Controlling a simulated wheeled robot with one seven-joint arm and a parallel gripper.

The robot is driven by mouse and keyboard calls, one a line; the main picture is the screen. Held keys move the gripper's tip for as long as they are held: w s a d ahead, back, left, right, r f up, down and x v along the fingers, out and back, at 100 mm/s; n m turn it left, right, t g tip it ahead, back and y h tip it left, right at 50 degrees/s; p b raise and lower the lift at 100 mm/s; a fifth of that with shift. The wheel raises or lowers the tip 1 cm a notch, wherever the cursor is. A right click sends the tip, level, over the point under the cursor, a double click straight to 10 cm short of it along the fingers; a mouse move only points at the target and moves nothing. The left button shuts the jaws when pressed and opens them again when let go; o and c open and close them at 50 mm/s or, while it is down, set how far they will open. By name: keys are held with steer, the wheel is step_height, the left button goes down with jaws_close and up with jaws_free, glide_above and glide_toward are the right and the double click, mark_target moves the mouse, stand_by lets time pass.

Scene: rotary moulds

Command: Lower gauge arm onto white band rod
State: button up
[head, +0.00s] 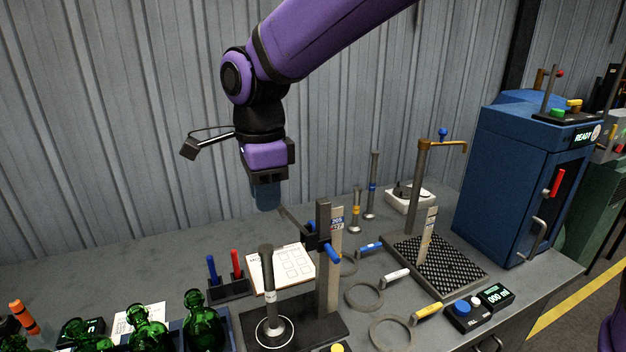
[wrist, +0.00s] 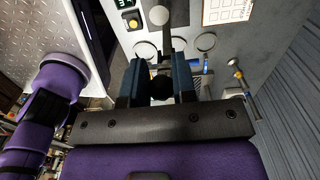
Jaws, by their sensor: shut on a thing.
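The gauge stands near the front of the bench, with a dark base (head: 318,332), an upright post (head: 325,285) and a blue handle (head: 332,256). Its dark gauge arm (head: 294,222) slopes up and left from the post, raised above the base. A grey rod (head: 267,280) with a dark top stands upright on the base, left of the post; a white ring shows around its foot. No band on its shaft is clear. My gripper (head: 267,197) points down at the arm's raised end. In the wrist view its blue fingers (wrist: 160,85) are closed around a dark round knob (wrist: 160,92).
Rods with a blue band (head: 372,187) and a yellow band (head: 356,210) stand behind. Ring gauges with a blue (head: 368,246), white (head: 395,275) and yellow handle (head: 428,311) lie right. Green bottles (head: 203,322) crowd the front left. A blue cabinet (head: 510,180) stands right.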

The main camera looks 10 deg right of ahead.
steer(key=shift+a, duration=0.1)
steer(key=shift+s+a+f, duration=0.15)
steer(key=shift+a+f, duration=0.35)
steer(key=shift+s+a+f, duration=0.15)
steer(key=shift+a+f, duration=0.3)
steer(key=shift+a, duration=0.05)
steer(key=o, duration=1.5)
steer(key=shift+r, duration=0.1)
steer(key=shift+r, duration=3.4)
steer(key=shift+d, duration=0.1)
